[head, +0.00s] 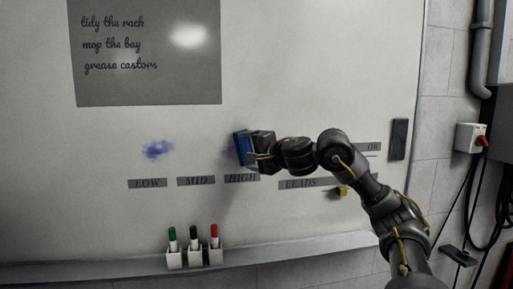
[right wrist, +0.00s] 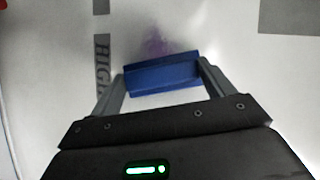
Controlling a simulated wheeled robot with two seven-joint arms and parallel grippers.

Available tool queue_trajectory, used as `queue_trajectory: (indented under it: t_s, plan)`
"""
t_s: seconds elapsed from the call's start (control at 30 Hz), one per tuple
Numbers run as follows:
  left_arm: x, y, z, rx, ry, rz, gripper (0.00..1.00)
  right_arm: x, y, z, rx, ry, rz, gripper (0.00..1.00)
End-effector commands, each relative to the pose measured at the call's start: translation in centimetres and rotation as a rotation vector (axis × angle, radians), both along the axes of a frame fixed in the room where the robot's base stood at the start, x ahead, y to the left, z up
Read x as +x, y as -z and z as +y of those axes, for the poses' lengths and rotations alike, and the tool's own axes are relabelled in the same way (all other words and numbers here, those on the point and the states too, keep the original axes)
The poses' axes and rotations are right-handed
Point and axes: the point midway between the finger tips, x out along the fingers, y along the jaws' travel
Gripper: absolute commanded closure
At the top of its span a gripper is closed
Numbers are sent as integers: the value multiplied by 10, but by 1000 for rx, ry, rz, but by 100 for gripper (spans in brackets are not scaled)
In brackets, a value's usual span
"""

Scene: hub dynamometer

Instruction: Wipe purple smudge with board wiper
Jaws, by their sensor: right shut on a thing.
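The board wiper (head: 242,148) is blue and sits between the jaws of my right gripper (head: 254,151), at the whiteboard just above the HIGH label. It also shows in the right wrist view (right wrist: 162,76), gripped between both fingers. The purple smudge (right wrist: 155,46) shows in the right wrist view as a faint patch just beyond the wiper's edge. In the head view a faint purple trace (head: 229,152) shows at the wiper's left side; the rest is hidden behind wiper and gripper. Whether the wiper touches the board I cannot tell. My left gripper is not in view.
A blue smudge (head: 158,149) lies above the LOW and MID labels. A grey panel with writing (head: 145,85) is at upper left. A marker holder (head: 195,257) with green, black and red markers stands on the tray ledge (head: 90,270). A dark block (head: 398,139) is at the right.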

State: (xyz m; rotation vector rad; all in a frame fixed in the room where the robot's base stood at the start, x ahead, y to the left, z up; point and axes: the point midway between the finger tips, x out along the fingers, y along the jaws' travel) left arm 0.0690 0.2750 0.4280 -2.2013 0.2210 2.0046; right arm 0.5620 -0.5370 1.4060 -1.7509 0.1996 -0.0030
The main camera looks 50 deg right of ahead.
Motion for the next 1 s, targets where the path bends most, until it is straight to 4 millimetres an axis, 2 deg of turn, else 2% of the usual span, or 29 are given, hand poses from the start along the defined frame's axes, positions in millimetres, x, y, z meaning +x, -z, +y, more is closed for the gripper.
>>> queue_trajectory:
  t_s: [0.07,0.37,0.7,1.0]
  plan:
    - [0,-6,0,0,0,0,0,4,-2,4,0,-1,0,46]
    - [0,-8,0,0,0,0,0,8,0,9,1,0,0,46]
    - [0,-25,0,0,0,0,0,23,-2,31,1,0,1,46]
    - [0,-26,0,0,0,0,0,26,0,36,1,1,1,46]
